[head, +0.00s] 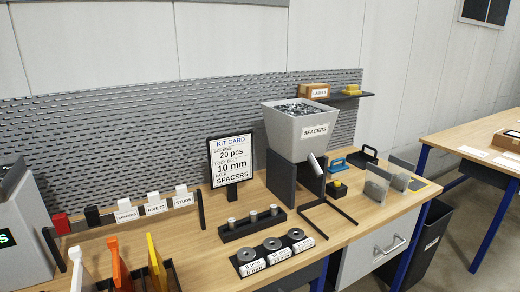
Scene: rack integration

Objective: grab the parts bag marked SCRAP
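No parts bag that reads SCRAP can be made out. A low rack on the left of the bench carries small white label cards reading SPACERS (127,214), RIVETS (156,208) and STUDS (183,201). To their left on the same row stand a black piece (92,216) and a red piece (61,223) with no readable marking. In front, upright white (78,268), orange (119,264) and yellow (156,262) pieces stand in a dark holder cut off by the bottom edge. Neither of my grippers is in view.
A grey SPACERS hopper (301,128) stands on a black stand, right of the KIT CARD sign (231,158). A peg block (251,224) and round gauges (273,250) sit front centre. A dark bin (428,245) with an unreadable label stands below right.

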